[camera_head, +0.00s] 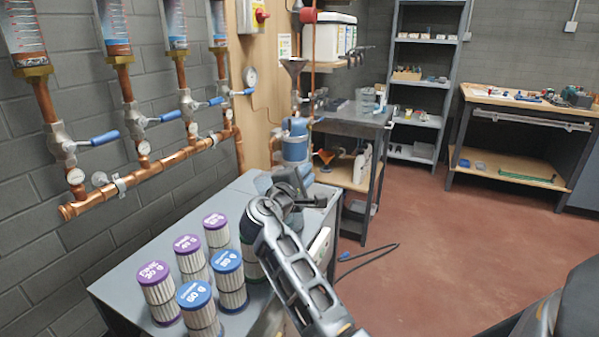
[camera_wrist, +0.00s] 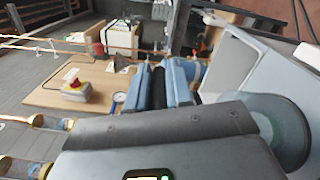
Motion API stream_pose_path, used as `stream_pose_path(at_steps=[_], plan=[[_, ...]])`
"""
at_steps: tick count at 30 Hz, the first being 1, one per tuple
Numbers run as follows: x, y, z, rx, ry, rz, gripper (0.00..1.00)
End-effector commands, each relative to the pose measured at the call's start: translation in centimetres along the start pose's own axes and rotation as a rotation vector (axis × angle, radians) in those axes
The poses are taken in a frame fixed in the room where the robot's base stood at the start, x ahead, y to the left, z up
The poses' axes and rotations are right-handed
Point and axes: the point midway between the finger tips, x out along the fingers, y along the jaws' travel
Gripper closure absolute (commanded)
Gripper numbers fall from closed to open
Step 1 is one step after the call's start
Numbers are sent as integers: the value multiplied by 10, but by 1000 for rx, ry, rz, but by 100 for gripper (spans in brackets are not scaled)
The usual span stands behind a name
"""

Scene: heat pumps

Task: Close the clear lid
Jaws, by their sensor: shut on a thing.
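My gripper (camera_head: 284,178) is over the far end of the grey cabinet top, close to the blue pump (camera_head: 295,142). In the wrist view its two blue-grey fingers (camera_wrist: 168,86) are close together with a narrow dark thing (camera_wrist: 157,86) between them. I cannot tell what that thing is. A clear, box-like object (camera_head: 368,99) stands on the dark bench (camera_head: 345,122) beyond my gripper. It is too small to tell whether it is the clear lid or how it sits. No lid shows clearly in the wrist view.
Several filter cartridges with purple (camera_head: 186,244) and blue (camera_head: 194,294) tops stand on the cabinet top (camera_head: 125,283). Copper pipes with blue-handled valves (camera_head: 150,119) line the left wall. A workbench (camera_head: 530,104) is at the right. The red floor (camera_head: 440,255) is mostly open; a black hose lies there.

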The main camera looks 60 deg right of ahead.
Motion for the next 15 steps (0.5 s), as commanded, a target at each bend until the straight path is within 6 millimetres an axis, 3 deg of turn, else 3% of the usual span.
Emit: stream_pose_path(at_steps=[15], plan=[[-1, -6, 0, -5, 4, -1, 100]])
